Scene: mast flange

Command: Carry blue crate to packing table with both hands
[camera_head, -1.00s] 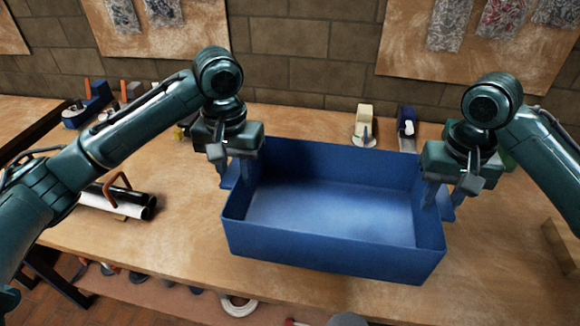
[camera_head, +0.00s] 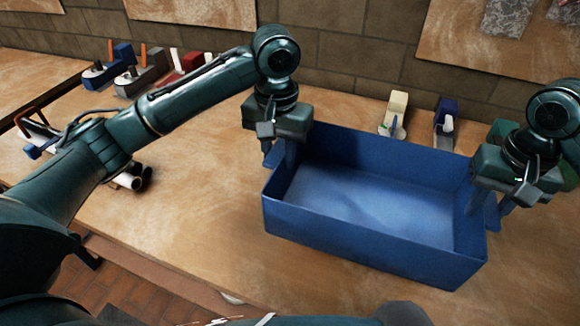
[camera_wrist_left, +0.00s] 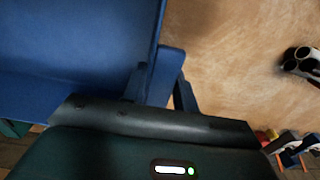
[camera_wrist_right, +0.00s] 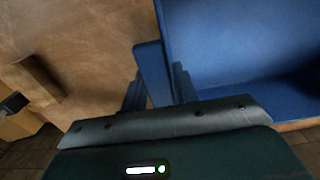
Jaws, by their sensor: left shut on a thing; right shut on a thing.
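The blue crate (camera_head: 365,247) is an open, empty box, upright over the wooden table (camera_head: 190,215). My left gripper (camera_head: 279,153) is shut on the crate's left end, and my right gripper (camera_head: 487,208) is shut on its right end. In the left wrist view, a blue tab of the crate (camera_wrist_left: 168,75) shows at the jaws. In the right wrist view, a similar tab (camera_wrist_right: 153,72) shows at the jaws. The fingertips are partly hidden. I cannot tell whether the crate's bottom touches the table.
Tape dispensers stand at the back, a cream one (camera_head: 396,112) and a dark blue one (camera_head: 444,122). More tools, including a red one (camera_head: 190,72), stand at the back left. White and black tubes (camera_head: 135,178) lie left. A brick wall (camera_head: 345,45) closes the back.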

